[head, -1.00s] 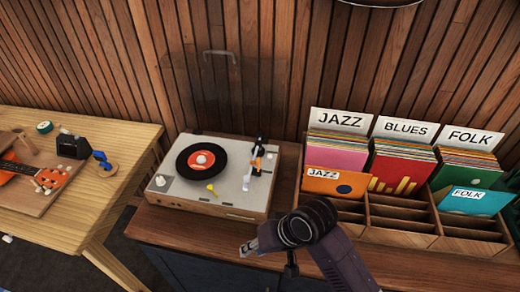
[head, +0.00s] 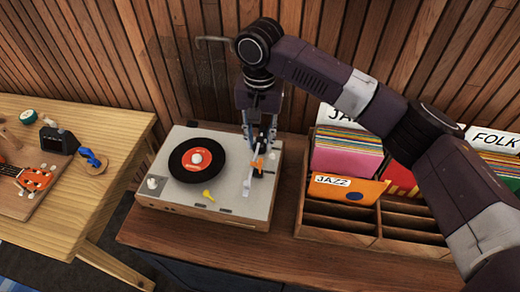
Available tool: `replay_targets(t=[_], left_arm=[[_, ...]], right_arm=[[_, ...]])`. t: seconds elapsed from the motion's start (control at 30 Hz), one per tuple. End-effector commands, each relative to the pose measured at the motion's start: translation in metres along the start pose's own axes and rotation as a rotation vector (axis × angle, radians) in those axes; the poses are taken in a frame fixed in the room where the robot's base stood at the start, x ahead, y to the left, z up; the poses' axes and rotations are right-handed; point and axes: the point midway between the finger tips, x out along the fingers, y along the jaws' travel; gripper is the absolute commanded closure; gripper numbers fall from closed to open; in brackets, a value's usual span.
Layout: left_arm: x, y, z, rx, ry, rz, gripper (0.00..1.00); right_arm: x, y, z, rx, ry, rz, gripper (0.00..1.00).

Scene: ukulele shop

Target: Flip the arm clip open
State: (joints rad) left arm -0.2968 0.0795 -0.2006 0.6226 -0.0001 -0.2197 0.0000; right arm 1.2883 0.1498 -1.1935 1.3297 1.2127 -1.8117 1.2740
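The record player (head: 165,207) stands on the cabinet with a black record on its platter (head: 197,160). Its tonearm (head: 247,181) lies along the right side of the deck, off the record. An orange piece on the tonearm, which looks like the arm clip (head: 257,164), shows just below my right gripper (head: 260,146). The gripper points down over the tonearm's rear part, its two fingers apart. Whether they touch the clip or tonearm I cannot tell; the fingers partly hide the tonearm's base. My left gripper is out of view.
A clear raised lid (head: 190,75) stands behind the deck. A yellow piece (head: 209,195) lies on the deck. A record crate (head: 330,238) is at right, partly behind my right arm. A wooden table (head: 100,215) with a ukulele (head: 36,178) is at left.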

Motion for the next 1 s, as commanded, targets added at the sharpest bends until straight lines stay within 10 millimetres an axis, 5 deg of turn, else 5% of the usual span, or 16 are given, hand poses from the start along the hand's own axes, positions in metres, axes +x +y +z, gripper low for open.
replay_targets(t=[0.6,0.9,1.0], left_arm=[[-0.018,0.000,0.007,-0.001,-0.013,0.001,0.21],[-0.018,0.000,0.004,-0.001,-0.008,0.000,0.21],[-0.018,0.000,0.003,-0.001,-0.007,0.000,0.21]], right_arm=[[0.072,0.001,-0.001,0.006,0.001,0.004,0.74],[0.076,0.001,-0.001,0.005,0.003,0.003,0.74],[0.076,0.001,-0.001,0.005,0.003,0.003,0.83]])
